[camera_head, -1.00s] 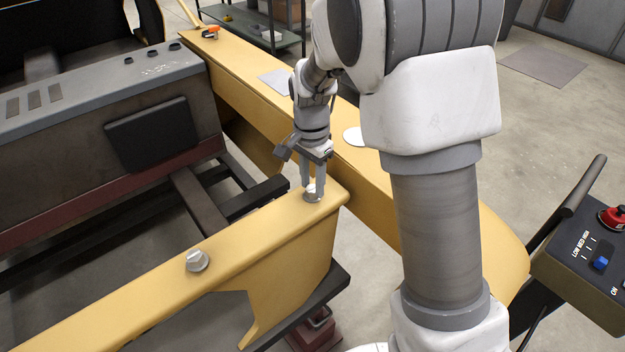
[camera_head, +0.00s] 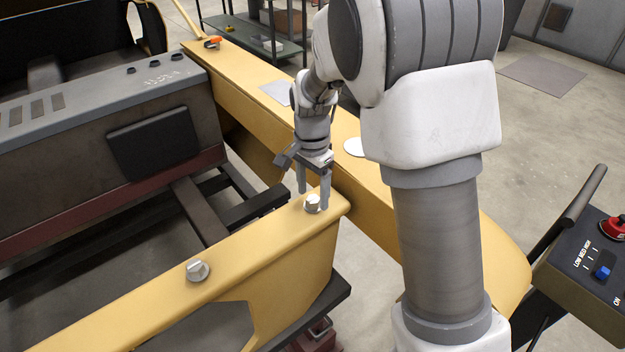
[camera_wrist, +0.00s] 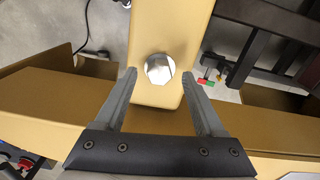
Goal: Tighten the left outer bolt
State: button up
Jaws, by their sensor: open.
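A silver hex bolt (camera_head: 312,204) sits near the right end of the yellow cross beam. It also shows in the wrist view (camera_wrist: 159,69), between the fingertips with a gap on both sides. My gripper (camera_head: 313,198) is open over this bolt, one finger on each side, holding nothing. In the wrist view the gripper (camera_wrist: 158,73) has its fingers spread wider than the bolt head. A second silver bolt (camera_head: 198,271) stands on the same beam, nearer the camera and to the left, clear of the gripper. How deep either bolt is seated cannot be told.
The yellow cross beam (camera_head: 130,308) meets a long yellow rail (camera_head: 400,200) on the right. A dark grey housing (camera_head: 90,95) lies to the left. A control box with a red button (camera_head: 612,222) stands at the right. An orange-red item (camera_head: 212,42) lies on the far rail.

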aim_at(312, 197)
notch_tip(312, 197, up, 17)
jog(key=shift+r+p, duration=0.2)
jog(key=shift+p, duration=0.15)
jog(key=shift+w, duration=0.1)
jog(key=s+d+r+n+t, duration=0.35)
jog(key=s+d+n, duration=0.2)
jog(key=s, duration=0.55)
jog(key=s+d+f+n+t, duration=0.1)
jog(key=s+d+n, duration=0.1)
jog(key=s, duration=0.3)
jog(key=s+d+f+n+t, duration=0.1)
jog(key=s+d+n, duration=0.1)
jog(key=s, duration=0.4)
jog(key=shift+s+f, duration=0.3)
jog(key=shift+f, duration=0.05)
jog(key=shift+n, duration=0.25)
jog(key=c, duration=0.4)
jog(key=shift+o, duration=0.2)
jog(key=shift+a, duration=0.1)
